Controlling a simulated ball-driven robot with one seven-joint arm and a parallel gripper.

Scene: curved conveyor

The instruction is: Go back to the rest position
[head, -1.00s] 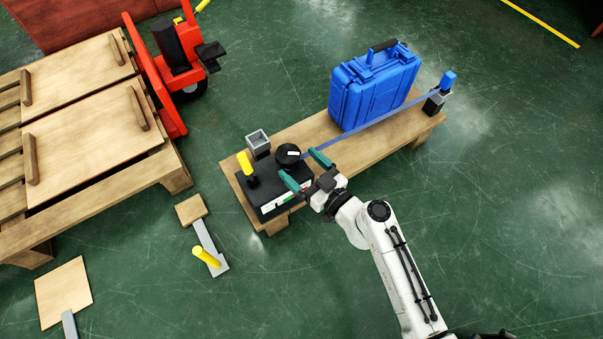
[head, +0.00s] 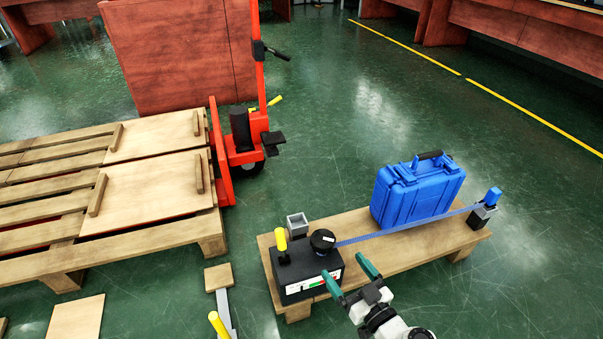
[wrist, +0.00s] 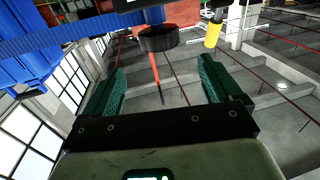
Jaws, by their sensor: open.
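My gripper (head: 350,277) is open and empty, with green fingers spread apart. In the head view it is at the front edge of the low wooden bench, just right of the black box (head: 309,277). The box carries a round black knob (head: 322,240) and a yellow-handled lever (head: 281,243). In the wrist view both green fingers (wrist: 160,88) show with nothing between them, and the black knob (wrist: 158,40) is beyond them. Most of my arm is out of the head view.
A blue case (head: 418,192) stands on the bench (head: 440,243). A blue strap (head: 400,227) runs from the box to a post (head: 483,214) at the right end. A pallet (head: 160,238) and red lift truck (head: 240,140) are to the left. Green floor is open behind and right.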

